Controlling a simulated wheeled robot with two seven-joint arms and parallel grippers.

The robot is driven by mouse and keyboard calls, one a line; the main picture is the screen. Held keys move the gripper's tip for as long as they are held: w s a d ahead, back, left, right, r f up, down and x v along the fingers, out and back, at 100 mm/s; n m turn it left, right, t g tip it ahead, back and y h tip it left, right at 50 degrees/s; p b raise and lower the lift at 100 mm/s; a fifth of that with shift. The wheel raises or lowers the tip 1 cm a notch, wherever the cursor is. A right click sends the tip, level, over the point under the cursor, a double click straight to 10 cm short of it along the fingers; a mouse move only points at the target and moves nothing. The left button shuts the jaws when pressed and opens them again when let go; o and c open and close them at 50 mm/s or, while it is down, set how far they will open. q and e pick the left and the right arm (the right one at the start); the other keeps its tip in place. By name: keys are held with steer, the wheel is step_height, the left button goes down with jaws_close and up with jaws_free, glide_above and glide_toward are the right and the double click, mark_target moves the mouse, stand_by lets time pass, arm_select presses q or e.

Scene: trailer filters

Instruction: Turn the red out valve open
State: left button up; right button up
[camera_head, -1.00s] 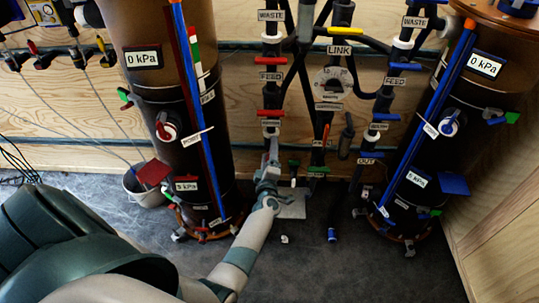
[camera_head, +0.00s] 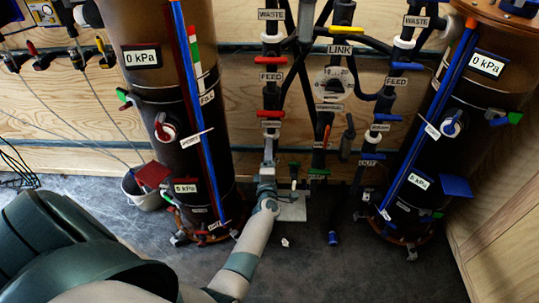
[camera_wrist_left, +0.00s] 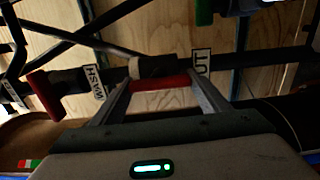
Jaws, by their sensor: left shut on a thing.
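The red out valve handle (camera_wrist_left: 162,82) shows in the left wrist view as a red bar beside a white label ending in "UT" (camera_wrist_left: 201,64). It lies across the gap between the two fingers of my left gripper (camera_wrist_left: 163,76), which is shut on it. In the head view my left gripper (camera_head: 269,146) reaches up to the lower part of the left pipe column and hides the out valve. My right gripper is in neither view.
A red wash valve handle (camera_wrist_left: 46,96) is close to the left finger. A dark left tank (camera_head: 165,100) and right tank (camera_head: 490,95) flank the pipes.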

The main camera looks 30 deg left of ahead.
arm_select(q)
steer(key=o, duration=1)
steer(key=shift+o, duration=0.2)
steer(key=shift+s, duration=0.1)
steer(key=shift+s+d, duration=0.25)
steer(key=shift+s, duration=0.1)
steer(key=p+v, duration=0.3)
steer(key=v, duration=1.3)
steer(key=shift+d, duration=0.2)
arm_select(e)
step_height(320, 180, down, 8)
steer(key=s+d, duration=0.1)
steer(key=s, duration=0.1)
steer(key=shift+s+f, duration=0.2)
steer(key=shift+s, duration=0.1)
arm_select(q)
steer(key=shift+s+f+p, duration=0.15)
steer(key=shift+p, duration=0.15)
